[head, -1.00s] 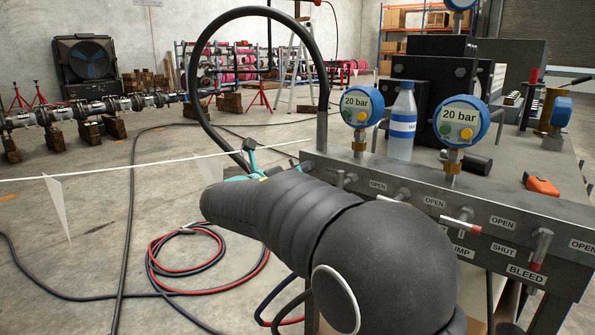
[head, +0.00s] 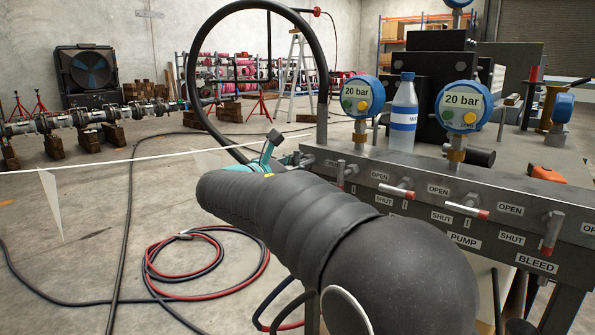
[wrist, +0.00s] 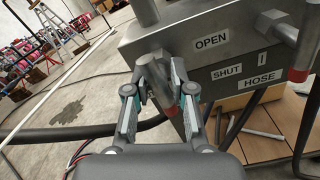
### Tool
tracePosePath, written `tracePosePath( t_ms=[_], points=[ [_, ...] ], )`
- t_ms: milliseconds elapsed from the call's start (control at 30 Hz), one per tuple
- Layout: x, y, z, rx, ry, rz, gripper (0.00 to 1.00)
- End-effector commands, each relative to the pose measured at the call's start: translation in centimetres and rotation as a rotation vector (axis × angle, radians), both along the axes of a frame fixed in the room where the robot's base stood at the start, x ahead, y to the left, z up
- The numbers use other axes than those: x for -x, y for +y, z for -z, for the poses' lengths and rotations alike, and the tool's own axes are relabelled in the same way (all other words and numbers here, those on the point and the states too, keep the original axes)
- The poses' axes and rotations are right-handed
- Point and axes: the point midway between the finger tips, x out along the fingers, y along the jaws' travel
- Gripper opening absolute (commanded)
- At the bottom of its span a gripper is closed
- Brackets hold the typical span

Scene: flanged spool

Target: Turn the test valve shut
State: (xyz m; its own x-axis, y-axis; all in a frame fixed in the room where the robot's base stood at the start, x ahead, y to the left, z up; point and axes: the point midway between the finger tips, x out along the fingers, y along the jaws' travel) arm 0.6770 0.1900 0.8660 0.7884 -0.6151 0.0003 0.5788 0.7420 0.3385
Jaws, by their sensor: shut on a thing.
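My gripper (wrist: 160,78) is shut on a grey valve handle (wrist: 161,88) at the left end of the panel in the wrist view. Red shows beside the fingers, on the handle's end. The label of this valve is hidden, so I cannot read whether it is the test valve. In the head view my arm covers most of the gripper; a teal part (head: 267,152) shows near the panel's left end. The handle itself cannot be made out there.
The valve right of the held one, by the HOSE label (wrist: 262,80), has its handle (wrist: 298,45) hanging down. More valves, PUMP (head: 465,240) and BLEED (head: 537,263), follow. Gauges (head: 463,105) reading 20 bar stand above. A black hose (head: 323,70) arches behind.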

Motion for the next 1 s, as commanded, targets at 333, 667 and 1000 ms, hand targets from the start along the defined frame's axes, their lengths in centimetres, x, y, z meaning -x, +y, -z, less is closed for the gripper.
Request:
tracePosePath(
  t_ms=[333, 667, 1000],
  points=[
    [-0.05, 0.19, 0.31, -0.158, -0.12, -0.005, 0.0],
    [-0.04, 0.19, 0.16, -0.206, -0.158, -0.005, 0.0],
    [-0.03, 0.19, 0.11, -0.208, -0.159, -0.005, 0.0]
  ],
)
